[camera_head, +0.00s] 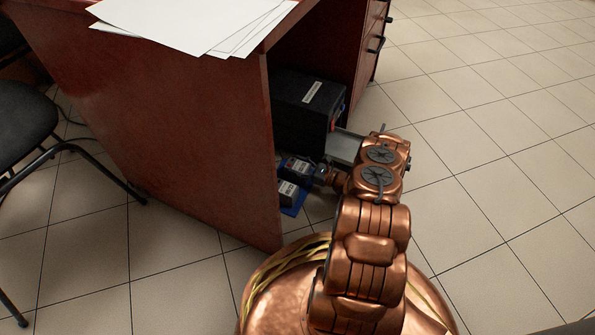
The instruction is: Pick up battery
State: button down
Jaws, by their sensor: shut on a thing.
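Two small dark batteries with pale labels are on the floor under the desk, in the gap beside its side panel. The farther battery (295,166) has blue and red on top and is at the tip of my gripper (318,173). My gripper reaches in from the right and is shut on this battery; its fingers are small and partly hidden. The nearer battery (288,192) stands just in front, on a blue tray (291,210). The desk panel hides the left side of both.
A large black box (300,118) with a white label stands behind the batteries. The reddish-brown desk panel (170,130) closes off the left. Papers (190,20) lie on the desktop. A black chair (25,120) is at left. Tiled floor at right is free.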

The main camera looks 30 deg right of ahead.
aim_at(299, 165)
jog(key=shift+r, duration=0.15)
jog(key=shift+r+p, duration=1.25)
jog(key=shift+r, duration=0.4)
jog(key=shift+s+d+r, duration=0.1)
jog(key=shift+s+r, duration=0.05)
jog(key=shift+r, duration=0.05)
jog(key=s+d+p, duration=0.2)
jog(key=s, duration=0.5)
jog(key=s+d+r+p, duration=0.1)
jog(key=s+d+p, duration=0.1)
jog(key=s, duration=0.6)
jog(key=shift+p, duration=0.5)
jog(key=shift+d+r, duration=0.1)
